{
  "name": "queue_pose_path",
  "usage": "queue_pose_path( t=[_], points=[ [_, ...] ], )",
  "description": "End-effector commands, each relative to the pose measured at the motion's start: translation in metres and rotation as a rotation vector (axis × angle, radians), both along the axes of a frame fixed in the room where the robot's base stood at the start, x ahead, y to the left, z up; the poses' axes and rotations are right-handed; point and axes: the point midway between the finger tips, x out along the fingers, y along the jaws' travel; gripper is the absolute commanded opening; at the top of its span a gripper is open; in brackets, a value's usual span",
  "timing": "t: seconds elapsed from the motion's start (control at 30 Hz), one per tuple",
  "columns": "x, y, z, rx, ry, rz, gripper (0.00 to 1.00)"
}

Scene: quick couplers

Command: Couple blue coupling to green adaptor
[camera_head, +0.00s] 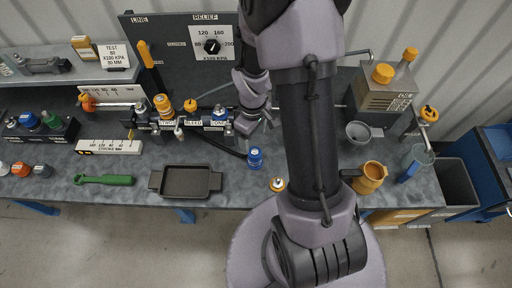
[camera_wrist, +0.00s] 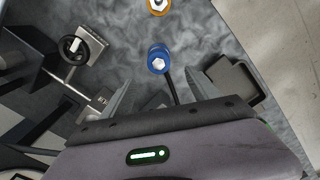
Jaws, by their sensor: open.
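The blue coupling (camera_head: 255,158) stands on the bench right of the tray, with a dark hose running from it toward the manifold. In the wrist view the blue coupling (camera_wrist: 158,60) shows its pale hex end, just beyond and between the fingertips. My gripper (camera_wrist: 160,92) is open, with nothing held between its two fingers. In the head view my gripper (camera_head: 248,124) is partly hidden by the arm, above and behind the coupling. A green piece (camera_head: 52,120), which looks like the green adaptor, sits in a dark rack at the left, beside blue pieces.
A dark tray (camera_head: 186,181) and a green-handled tool (camera_head: 103,180) lie along the front. An orange-ringed coupling (camera_head: 277,184) stands near the front edge. A labelled manifold (camera_head: 190,121) with orange fittings is behind. An orange jug (camera_head: 370,178) stands at the right.

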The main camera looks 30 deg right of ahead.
Motion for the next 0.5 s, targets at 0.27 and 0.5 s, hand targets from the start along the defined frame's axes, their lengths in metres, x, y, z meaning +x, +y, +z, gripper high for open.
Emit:
queue_pose_path(
  t=[0.27,0.5],
  points=[
    [-0.001,0.0,-0.076,0.0,0.002,0.0,0.7],
    [0.0,0.0,-0.103,-0.001,-0.001,-0.001,0.7]
  ],
)
